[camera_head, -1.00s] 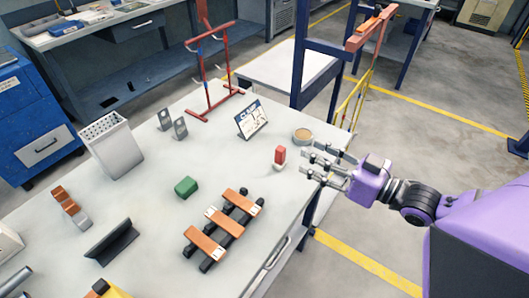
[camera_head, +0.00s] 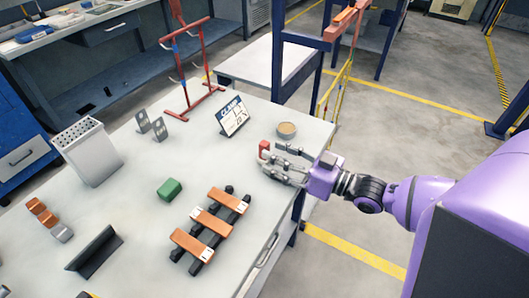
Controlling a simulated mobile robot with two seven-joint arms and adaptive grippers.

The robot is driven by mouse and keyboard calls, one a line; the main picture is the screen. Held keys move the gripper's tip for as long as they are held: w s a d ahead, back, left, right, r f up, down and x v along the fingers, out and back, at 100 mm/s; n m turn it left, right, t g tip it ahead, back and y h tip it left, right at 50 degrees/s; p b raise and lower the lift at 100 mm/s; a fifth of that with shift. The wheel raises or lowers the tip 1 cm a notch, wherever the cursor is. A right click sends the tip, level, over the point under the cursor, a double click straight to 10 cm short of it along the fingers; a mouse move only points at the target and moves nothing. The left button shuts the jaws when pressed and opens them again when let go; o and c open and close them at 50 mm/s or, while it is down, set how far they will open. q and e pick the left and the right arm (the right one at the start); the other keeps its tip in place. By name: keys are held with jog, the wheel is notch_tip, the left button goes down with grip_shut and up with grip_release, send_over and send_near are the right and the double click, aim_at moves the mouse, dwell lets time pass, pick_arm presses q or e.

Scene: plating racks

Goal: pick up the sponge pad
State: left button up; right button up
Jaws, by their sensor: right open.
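A small green block (camera_head: 171,189), which looks most like a sponge pad, lies on the light grey table (camera_head: 150,240) left of the middle. My right gripper (camera_head: 272,164) is open near the table's right edge, well to the right of the green block. Its fingers overlap a small upright red block (camera_head: 264,146), whose white lower part is mostly hidden behind them. I cannot tell whether the fingers touch it. My left gripper is not in view.
An orange-and-black rack (camera_head: 212,222) stands in front of the green block. A round tan dish (camera_head: 287,129) and a "CLAMP" sign (camera_head: 232,117) stand behind my right gripper. A perforated grey box (camera_head: 90,155) and a black angled holder (camera_head: 95,250) are at left.

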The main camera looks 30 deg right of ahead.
jog(key=x, duration=0.2)
jog(key=shift+w+a, duration=0.15)
jog(key=shift+w, duration=0.25)
grip_shut()
